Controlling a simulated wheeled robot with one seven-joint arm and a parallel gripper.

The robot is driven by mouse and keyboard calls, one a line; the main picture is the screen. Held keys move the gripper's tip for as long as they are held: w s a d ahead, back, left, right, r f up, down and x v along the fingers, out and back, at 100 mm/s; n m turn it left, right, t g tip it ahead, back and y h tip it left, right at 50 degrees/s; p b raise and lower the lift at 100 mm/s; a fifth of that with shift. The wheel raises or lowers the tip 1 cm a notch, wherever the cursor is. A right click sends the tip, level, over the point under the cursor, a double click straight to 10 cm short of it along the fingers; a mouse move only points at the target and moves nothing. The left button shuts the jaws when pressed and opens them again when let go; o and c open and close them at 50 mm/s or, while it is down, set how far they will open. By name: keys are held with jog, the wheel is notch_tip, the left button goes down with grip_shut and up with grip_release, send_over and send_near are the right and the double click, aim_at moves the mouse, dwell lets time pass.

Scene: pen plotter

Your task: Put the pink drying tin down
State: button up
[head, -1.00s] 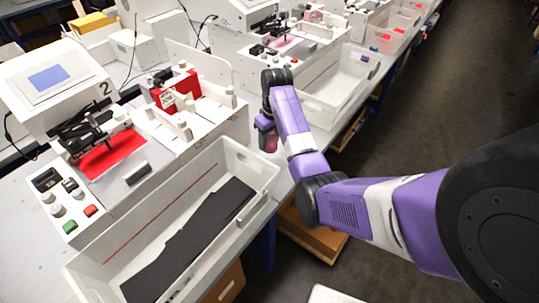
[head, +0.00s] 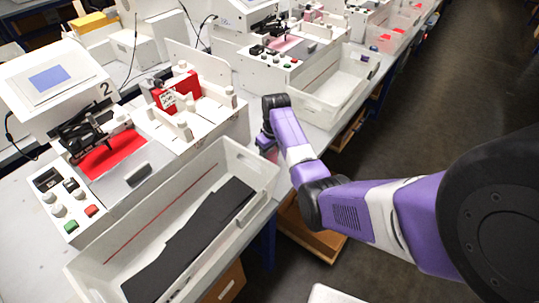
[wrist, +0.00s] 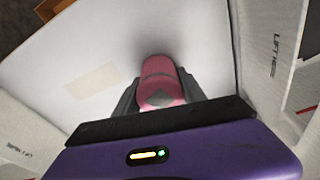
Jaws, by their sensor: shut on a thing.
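The pink drying tin (wrist: 160,82) is between the two dark fingers of my gripper (wrist: 159,90) in the wrist view. My gripper is shut on it. Beyond the tin is the white bench top (wrist: 90,60), with a soft shadow close around the tin. I cannot tell whether the tin touches the bench. In the head view my gripper (head: 267,148) is low over the bench strip between two white bins, and the tin is mostly hidden there.
A white bin with dark sheets (head: 250,205) stands in front, and an empty white bin (head: 318,112) stands behind. A plotter (head: 50,85) marked 2 and a red item (head: 176,92) are to the left. A beige tape patch (wrist: 92,84) lies on the bare bench.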

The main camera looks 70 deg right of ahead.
aim_at(272, 151)
jog(key=o, duration=1.5)
jog(key=shift+f, duration=0.1)
jog(key=shift+c, duration=0.2)
jog(key=r, duration=0.4)
jog(key=s+r, duration=0.1)
jog(key=r, duration=0.7)
jog(key=shift+s+a+r, duration=0.15)
jog(key=shift+a, duration=0.15)
